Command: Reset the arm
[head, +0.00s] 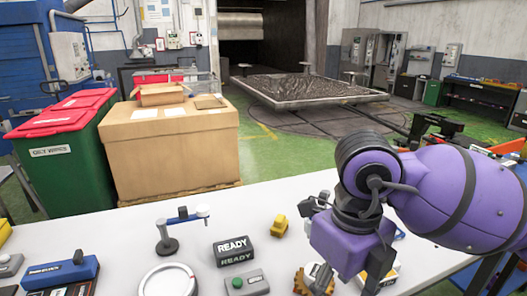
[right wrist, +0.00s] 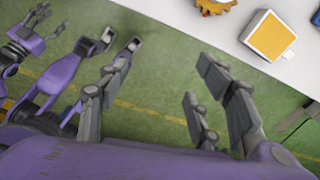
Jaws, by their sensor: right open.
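My right arm is purple and bent over the right part of the white table in the head view. Its gripper (head: 340,275) hangs low there, partly hidden by the purple wrist. In the right wrist view the right gripper (right wrist: 165,100) has its grey fingers spread wide, with nothing between them but green floor. It is beside the table edge in that view. My left gripper (right wrist: 85,42) shows at the left of the right wrist view, with purple body and grey fingers apart and empty. The left arm is not in the head view.
Beyond are a cardboard crate (head: 170,150), green bins (head: 62,165) and the turntable platform (head: 305,90).

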